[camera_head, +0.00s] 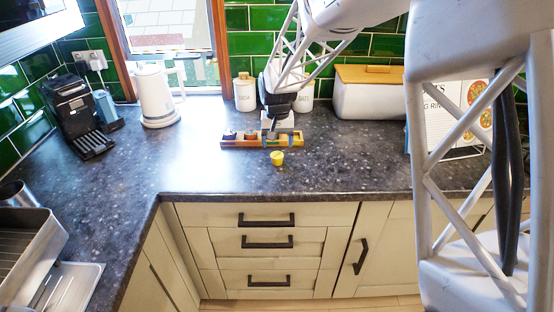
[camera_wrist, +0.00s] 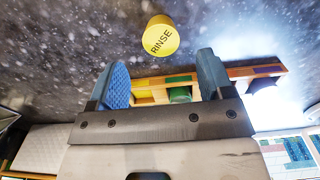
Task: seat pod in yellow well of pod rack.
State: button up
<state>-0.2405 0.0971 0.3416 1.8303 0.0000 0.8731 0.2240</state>
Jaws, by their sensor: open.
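A small yellow pod (camera_head: 277,158) stands on the dark counter just in front of the pod rack. In the wrist view the yellow pod (camera_wrist: 160,37) shows the word RINSE and lies beyond my fingertips, apart from them. The long, low pod rack (camera_head: 230,144) has coloured sections and holds several pods. In the wrist view the rack (camera_wrist: 238,72) lies behind my fingers; a green pod (camera_wrist: 180,94) and a dark purple pod (camera_wrist: 262,84) sit in it. I cannot tell clearly which well is yellow. My gripper (camera_head: 278,127) is above the rack; its blue fingers (camera_wrist: 164,72) are open and empty.
A white kettle (camera_head: 156,95), a black coffee machine (camera_head: 76,112) and a white bread bin (camera_head: 368,97) stand around the rack. White canisters (camera_head: 245,92) are behind it. The counter in front and to the left is clear, up to its front edge.

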aim_at(277, 155)
jog(key=shift+f, duration=0.2)
jog(key=shift+f, duration=2.5)
jog(key=shift+c, duration=0.2)
jog(key=c, duration=1)
jog(key=shift+r, duration=0.1)
jog(key=shift+r, duration=0.8)
notch_tip(277, 155, up, 2)
jog(key=s+d, duration=0.1)
jog(key=s, duration=0.4)
jog(key=s+d, duration=0.1)
jog(key=s, duration=0.4)
jog(key=s+d+r, duration=0.1)
jog(key=s, duration=0.4)
jog(key=shift+s+d+r, duration=0.1)
jog(key=shift+s+d, duration=0.2)
